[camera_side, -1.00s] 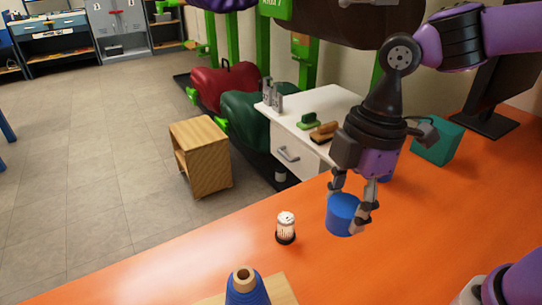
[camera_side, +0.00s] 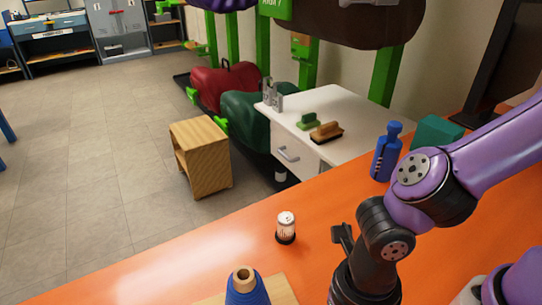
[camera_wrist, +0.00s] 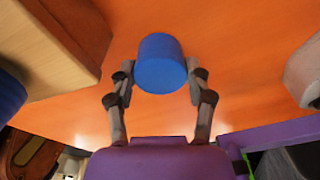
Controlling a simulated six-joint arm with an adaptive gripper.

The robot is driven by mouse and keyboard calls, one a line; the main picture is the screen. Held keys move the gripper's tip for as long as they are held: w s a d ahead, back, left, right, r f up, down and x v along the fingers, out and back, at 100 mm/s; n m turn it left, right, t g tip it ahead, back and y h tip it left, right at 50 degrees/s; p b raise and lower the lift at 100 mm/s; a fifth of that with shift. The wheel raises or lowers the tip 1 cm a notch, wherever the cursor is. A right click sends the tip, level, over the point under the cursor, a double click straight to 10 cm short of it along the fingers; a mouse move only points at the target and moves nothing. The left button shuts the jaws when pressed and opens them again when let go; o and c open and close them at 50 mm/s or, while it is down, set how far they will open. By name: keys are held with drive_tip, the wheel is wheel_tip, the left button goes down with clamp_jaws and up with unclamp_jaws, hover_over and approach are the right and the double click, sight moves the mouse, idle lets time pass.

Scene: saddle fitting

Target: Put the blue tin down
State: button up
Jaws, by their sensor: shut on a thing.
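The blue tin (camera_wrist: 161,60) shows in the wrist view between the two fingers of my gripper (camera_wrist: 160,78), which is shut on it. The orange tabletop (camera_wrist: 215,35) lies behind the tin. I cannot tell whether the tin touches it. In the side view my arm reaches down to the bottom edge, right of the wooden board. The fingers and the tin do not show there.
A wooden board (camera_wrist: 65,35) lies at left in the wrist view. In the side view a blue cone spool (camera_side: 246,288) stands on it. A blue bottle (camera_side: 386,152) and a teal box (camera_side: 437,132) stand farther back.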

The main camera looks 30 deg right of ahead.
drive_tip(key=shift+f, duration=0.25)
drive_tip(key=shift+f, duration=0.15)
drive_tip(key=o, duration=1.2)
wheel_tip(320, 180, up, 12)
drive_tip(key=w, duration=0.1)
drive_tip(key=w+d+r+m+t, duration=0.1)
drive_tip(key=w+d+m+t, duration=0.1)
drive_tip(key=d+m, duration=0.3)
drive_tip(key=w+d+r+m+t, duration=0.1)
drive_tip(key=w+d+m, duration=0.2)
drive_tip(key=d+m, duration=0.3)
drive_tip(key=w+d+r+m+t, duration=0.1)
drive_tip(key=d+m, duration=0.5)
drive_tip(key=m, duration=0.8)
drive_tip(key=shift+w+r+t, duration=0.2)
drive_tip(key=shift+w+t, duration=0.45)
drive_tip(key=shift+t, duration=0.15)
drive_tip(key=d+m, duration=0.2)
drive_tip(key=m, duration=0.1)
drive_tip(key=d+m+t, duration=0.1)
drive_tip(key=d+m, duration=0.1)
drive_tip(key=shift+s+r+m+h, duration=0.1)
drive_tip(key=shift+r+m+h, duration=0.05)
drive_tip(key=shift+m+h, duration=0.2)
drive_tip(key=shift+c, duration=1.1)
